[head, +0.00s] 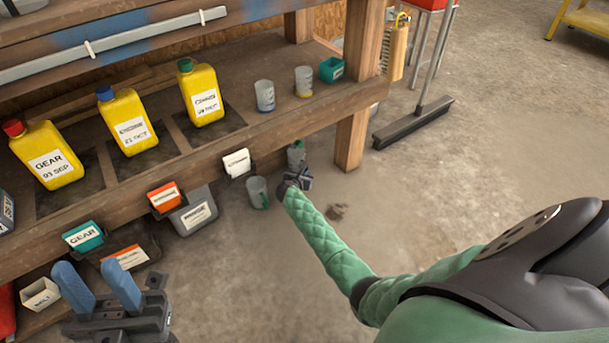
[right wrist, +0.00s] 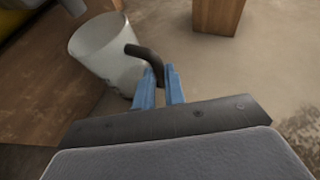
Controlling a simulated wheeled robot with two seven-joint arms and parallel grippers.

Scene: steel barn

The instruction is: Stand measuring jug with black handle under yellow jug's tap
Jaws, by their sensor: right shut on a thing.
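The measuring jug with the black handle (right wrist: 103,48) is a pale, cloudy cup in the right wrist view. My right gripper (right wrist: 160,85) is shut on its black handle. In the head view my right gripper (head: 304,178) is just below the front of the wooden bench, with a pale grey jug (head: 296,152) right behind it. Three yellow jugs stand on the bench: one with a red cap (head: 50,155), one with a blue cap (head: 127,122), one with a green cap (head: 203,95). I cannot make out a tap on them. My left gripper (head: 98,285) is open and empty at lower left.
A second pale cup with a green handle (head: 256,189) is left of my right gripper. Two cups (head: 265,95) (head: 303,82) and a teal box (head: 332,69) stand on the bench. Labelled holders (head: 84,237) line its front edge. A bench leg (head: 353,135) is close right.

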